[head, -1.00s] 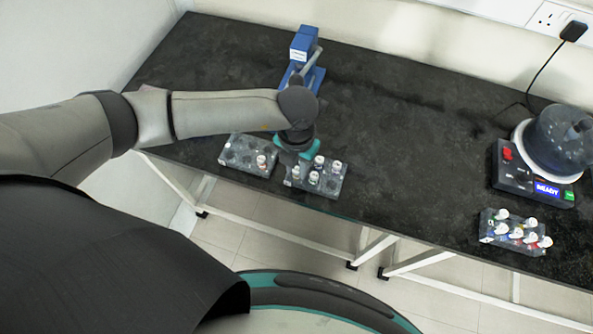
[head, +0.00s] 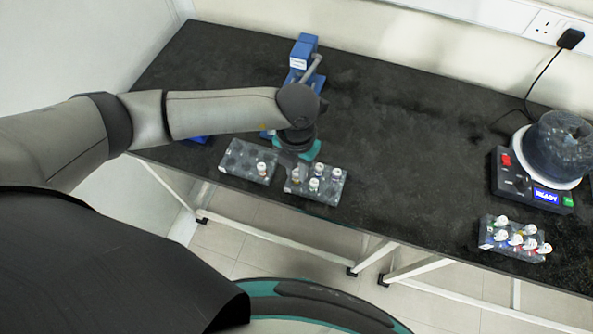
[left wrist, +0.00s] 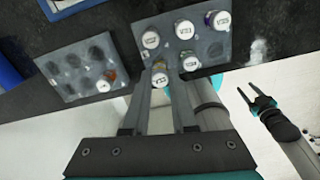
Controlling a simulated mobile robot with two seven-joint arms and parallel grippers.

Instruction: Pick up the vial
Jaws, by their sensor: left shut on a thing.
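My left gripper (head: 291,160) is over the near-left part of the table, at the edge of a grey rack (head: 328,191). In the left wrist view its two fingers (left wrist: 159,68) are shut on a white-capped vial (left wrist: 159,80) labelled V32. That vial is at the near-left corner of the rack (left wrist: 208,47); I cannot tell whether it is clear of its hole. Several other white-capped vials stand in this rack. My right gripper (left wrist: 259,98) shows at the right of the left wrist view, open and empty, away from the racks.
A second rack (head: 238,158) is just left, with few vials and empty holes. A blue device (head: 303,50) stands behind my arm. At the right are a rack of several vials (head: 486,237) and a machine with a lit display (head: 548,196). The middle of the table is clear.

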